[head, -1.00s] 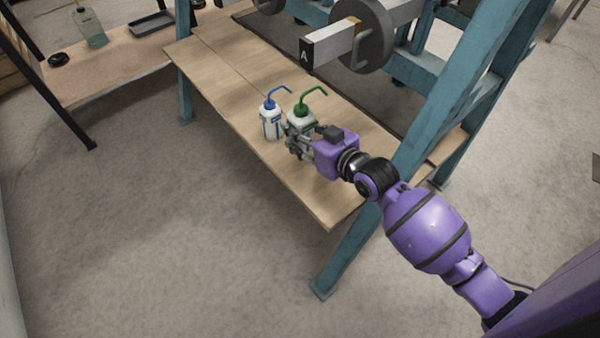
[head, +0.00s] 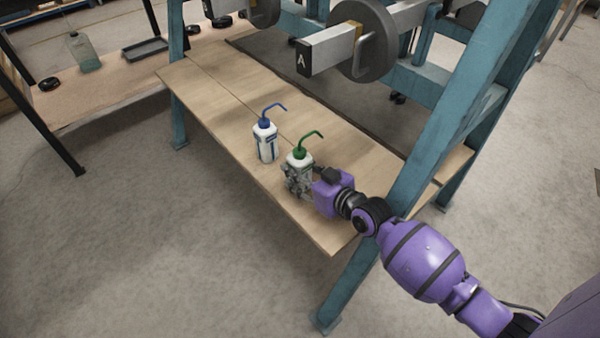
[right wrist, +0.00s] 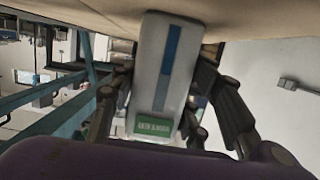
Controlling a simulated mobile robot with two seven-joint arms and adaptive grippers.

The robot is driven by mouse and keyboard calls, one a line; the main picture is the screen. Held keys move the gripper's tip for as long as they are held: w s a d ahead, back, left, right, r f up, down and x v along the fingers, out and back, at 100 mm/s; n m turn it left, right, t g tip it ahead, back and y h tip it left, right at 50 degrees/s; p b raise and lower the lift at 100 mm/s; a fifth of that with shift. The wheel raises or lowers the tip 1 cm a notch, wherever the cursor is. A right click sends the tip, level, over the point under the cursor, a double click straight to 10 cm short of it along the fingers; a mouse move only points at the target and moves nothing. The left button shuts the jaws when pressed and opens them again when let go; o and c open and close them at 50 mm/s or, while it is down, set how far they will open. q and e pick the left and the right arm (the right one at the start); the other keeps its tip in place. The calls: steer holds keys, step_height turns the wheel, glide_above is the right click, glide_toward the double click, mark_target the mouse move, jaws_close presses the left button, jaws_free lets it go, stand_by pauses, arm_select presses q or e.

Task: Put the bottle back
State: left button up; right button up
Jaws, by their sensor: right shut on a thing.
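A white squeeze bottle with a green cap and bent green spout (head: 300,158) is upright over the wooden board, near its front edge. My right gripper (head: 297,182) is shut around its lower body. In the right wrist view the bottle (right wrist: 161,65) sits between the fingers, showing a blue stripe and a green label, its base close to the board. I cannot tell if it touches the board. A similar bottle with a blue cap and spout (head: 265,142) stands on the board to the left and farther back, apart from the gripper. My left gripper is out of view.
The wooden board (head: 225,110) is clear to the left and behind the bottles. Teal frame posts (head: 440,130) rise close to my right arm. A grey beam marked A (head: 325,58) hangs above the board's back. Another bench (head: 100,95) stands at far left.

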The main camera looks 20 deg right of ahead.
steer(key=shift+r, duration=0.2)
steer(key=shift+f, duration=0.1)
steer(key=o, duration=0.4)
steer(key=shift+f, duration=0.15)
steer(key=o, duration=0.4)
steer(key=shift+o, duration=0.2)
steer(key=shift+r, duration=0.25)
steer(key=p+v, duration=0.2)
steer(key=v, duration=1)
steer(key=shift+p, duration=0.35)
